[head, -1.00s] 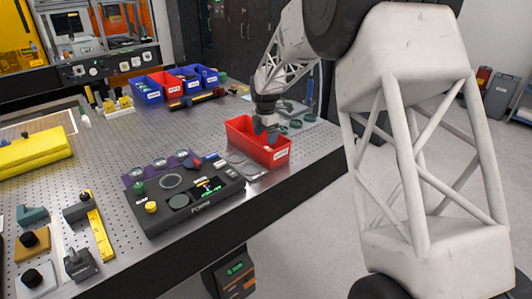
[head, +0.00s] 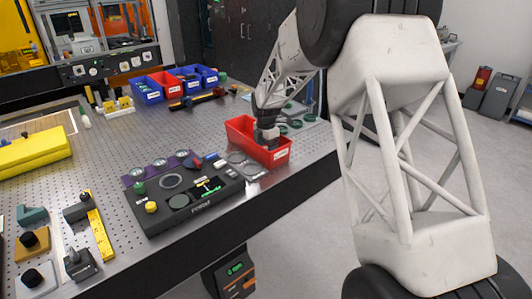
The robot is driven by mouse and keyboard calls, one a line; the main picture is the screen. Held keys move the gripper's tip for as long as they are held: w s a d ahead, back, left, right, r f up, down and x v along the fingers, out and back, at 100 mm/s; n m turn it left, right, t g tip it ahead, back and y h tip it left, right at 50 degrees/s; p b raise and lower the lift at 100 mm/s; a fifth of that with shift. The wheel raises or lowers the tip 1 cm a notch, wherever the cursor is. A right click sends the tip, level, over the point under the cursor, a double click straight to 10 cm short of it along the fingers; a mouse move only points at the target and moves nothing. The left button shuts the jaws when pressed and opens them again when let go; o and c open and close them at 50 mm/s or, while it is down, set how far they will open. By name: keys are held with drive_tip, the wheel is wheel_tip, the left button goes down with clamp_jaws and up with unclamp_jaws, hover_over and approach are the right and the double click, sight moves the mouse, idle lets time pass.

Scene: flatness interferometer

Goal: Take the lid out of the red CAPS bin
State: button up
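The red bin (head: 240,127) with a white label stands near the right edge of the table; the label is too small to read. My gripper (head: 268,141) points down into the right, front part of this bin. Its fingertips are low, at about the level of the rim or below it, and the bin's wall and the gripper's body hide them. I cannot see a lid inside the bin. Whether the fingers are open or shut does not show.
A black device with a small screen (head: 190,195) stands left of the bin. Green-rimmed discs (head: 296,123) lie behind the bin at right. Blue and red bins (head: 147,90) stand at the back. The table's front edge runs close to the red bin.

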drive_tip(key=shift+f, duration=0.5)
drive_tip(key=c, duration=0.7)
